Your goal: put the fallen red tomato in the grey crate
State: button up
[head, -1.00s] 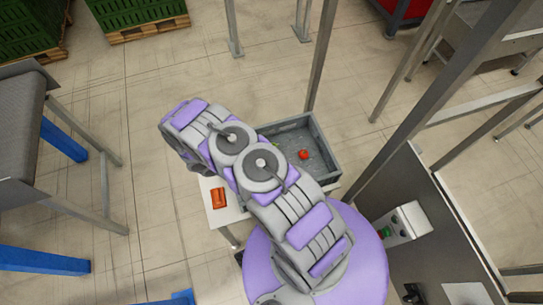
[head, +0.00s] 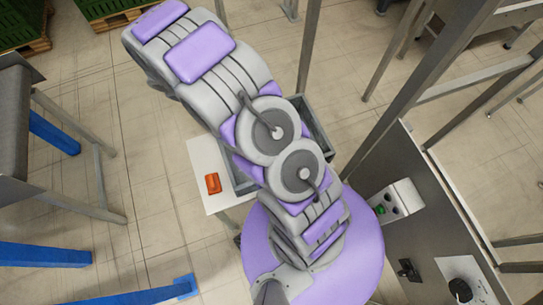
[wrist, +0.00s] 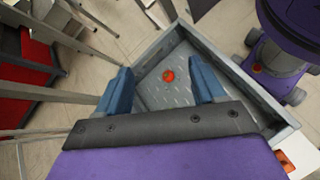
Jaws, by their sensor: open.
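A red tomato (wrist: 168,76) lies on the floor of the grey crate (wrist: 238,82) in the wrist view. My gripper (wrist: 160,68) is open above the crate, its two blue fingers apart with nothing held between them. The tomato shows between the fingertips, lower down; the exact height gap cannot be told. In the head view my arm covers most of the crate (head: 316,128), and the tomato and my gripper are hidden there. No other tomato shows.
The crate stands on a white table (head: 205,155) with an orange-red object (head: 213,183) on it. A control box (head: 397,202) and metal posts stand to the right. A conveyor (head: 14,115) with blue legs is at left. Open floor lies between.

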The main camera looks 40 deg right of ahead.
jog(key=s+a+r+m+t+y, duration=0.2)
jog(key=s+a+r, duration=0.4)
jog(key=s+r, duration=0.4)
jog(key=s+a+r+m+t+y, duration=0.2)
jog(key=s+a+r+m+y, duration=0.3)
jog(key=s+r, duration=0.5)
jog(key=shift+s+a+m+y, duration=0.3)
jog(key=shift+s+a+y, duration=0.25)
jog(key=shift+y, duration=0.65)
jog(key=shift+w+a, duration=0.1)
jog(key=shift+a, duration=0.05)
